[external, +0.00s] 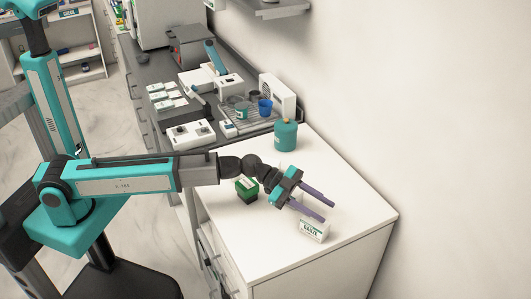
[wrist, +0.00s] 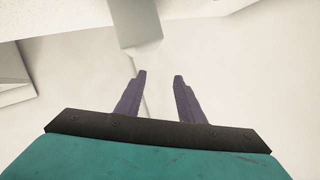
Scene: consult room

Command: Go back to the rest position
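My arm reaches out over the white counter top (external: 350,190) in the external view. My gripper (external: 321,211) has two purple fingers pointing to the right, above the counter. In the wrist view my gripper (wrist: 159,76) shows its fingers apart with nothing between them, so it is open and empty. A small white box with lettering (external: 314,231) sits on the counter just below the fingertips, and the gripper does not hold it. A green and black box (external: 246,191) stands beside the arm, partly hidden by it.
A teal jar (external: 285,137) stands at the back of the white counter near the wall. Behind it, the dark counter holds a rack with a blue cup (external: 265,107), a white device (external: 191,133) and several small boxes. The counter's right side is clear.

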